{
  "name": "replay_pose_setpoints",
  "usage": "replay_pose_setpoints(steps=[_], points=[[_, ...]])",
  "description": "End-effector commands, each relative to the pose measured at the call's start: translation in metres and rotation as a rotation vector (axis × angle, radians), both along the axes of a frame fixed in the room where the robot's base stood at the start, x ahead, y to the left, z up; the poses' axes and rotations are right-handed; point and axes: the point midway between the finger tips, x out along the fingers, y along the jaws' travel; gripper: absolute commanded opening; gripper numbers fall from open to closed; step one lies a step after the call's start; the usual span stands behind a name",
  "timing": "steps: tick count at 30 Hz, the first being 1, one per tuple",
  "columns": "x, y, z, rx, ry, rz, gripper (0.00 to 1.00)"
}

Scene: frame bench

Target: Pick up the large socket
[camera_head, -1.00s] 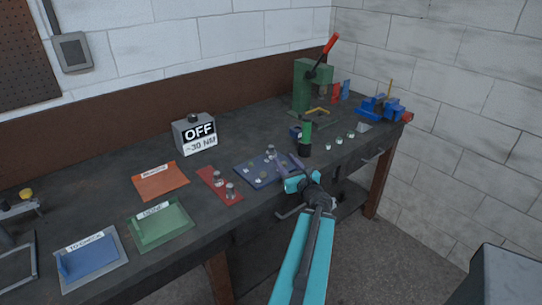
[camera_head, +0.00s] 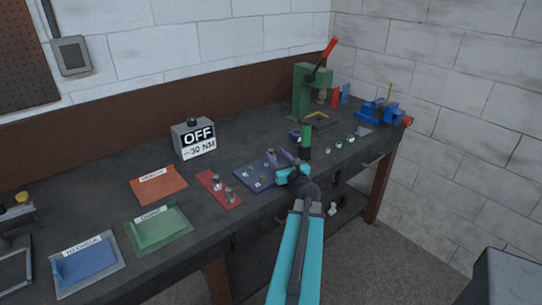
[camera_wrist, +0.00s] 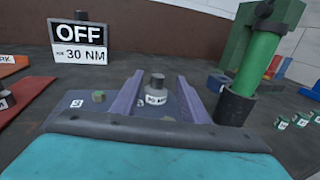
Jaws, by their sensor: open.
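A grey metal socket (camera_wrist: 157,84) with a white label stands upright on the blue mat (camera_head: 246,173). It looks like the largest piece on that mat, and it also shows in the head view (camera_head: 271,154). My gripper (camera_wrist: 159,77) is open. Its two purple fingers appear on either side of the socket in the wrist view, with space on both sides. Whether the tips are down at the socket's depth I cannot tell. In the head view my gripper (camera_head: 288,158) is at the mat's right edge, and the teal wrist hides part of the bench edge.
A red mat (camera_head: 208,178) with metal sockets lies left of the blue mat. A green-and-black cylinder (camera_head: 305,142) stands close right of my gripper. Behind are the OFF sign box (camera_head: 195,139) and a green press (camera_head: 301,92). Small labelled pieces (camera_head: 338,145) lie to the right.

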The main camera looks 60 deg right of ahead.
Motion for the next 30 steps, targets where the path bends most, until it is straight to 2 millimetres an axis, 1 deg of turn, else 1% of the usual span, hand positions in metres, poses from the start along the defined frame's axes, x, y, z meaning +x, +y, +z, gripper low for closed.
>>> replay_pose_setpoints(steps=[3, 13, 17, 30], points=[[0.003, -0.002, 0.000, 0.000, 0.000, 0.000, 0.41], [0.004, -0.002, 0.000, 0.000, 0.000, 0.000, 0.41], [0.007, -0.004, -0.001, 0.001, -0.001, 0.001, 0.41], [0.039, -0.023, -0.005, 0.000, 0.000, 0.002, 0.41]])
